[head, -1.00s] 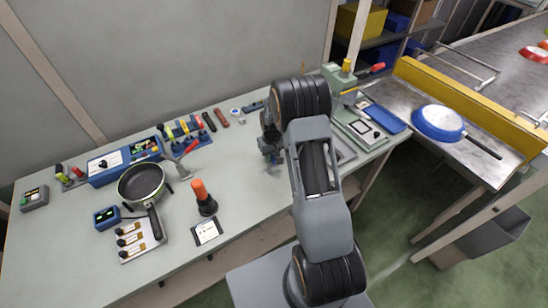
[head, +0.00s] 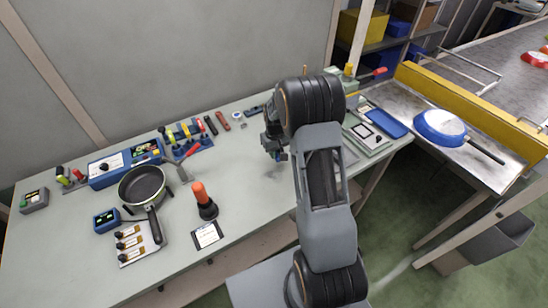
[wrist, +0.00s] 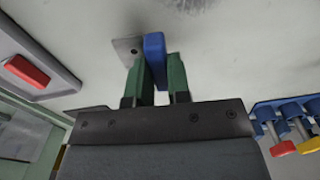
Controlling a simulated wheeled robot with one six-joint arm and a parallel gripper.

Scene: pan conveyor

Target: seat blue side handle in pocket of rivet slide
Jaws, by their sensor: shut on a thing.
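My gripper (wrist: 160,75) has green fingers shut on the blue side handle (wrist: 154,47) in the wrist view. The handle stands out past the fingertips over the pale bench top. A small grey metal plate with a hole (wrist: 128,46) lies beside it; I cannot tell whether it is joined to the handle. In the head view my gripper (head: 279,153) is above the bench, left of the green press (head: 340,82) with a red lever. I cannot clearly make out the rivet slide or its pocket; my arm hides part of the area by the press.
A frying pan (head: 142,184), an orange-handled tool (head: 204,200) and a tool rack (head: 189,136) stand to the left. A blue tray (head: 387,122) is right of the press. A blue pan (head: 440,127) lies beyond it. The bench between rack and gripper is mostly clear.

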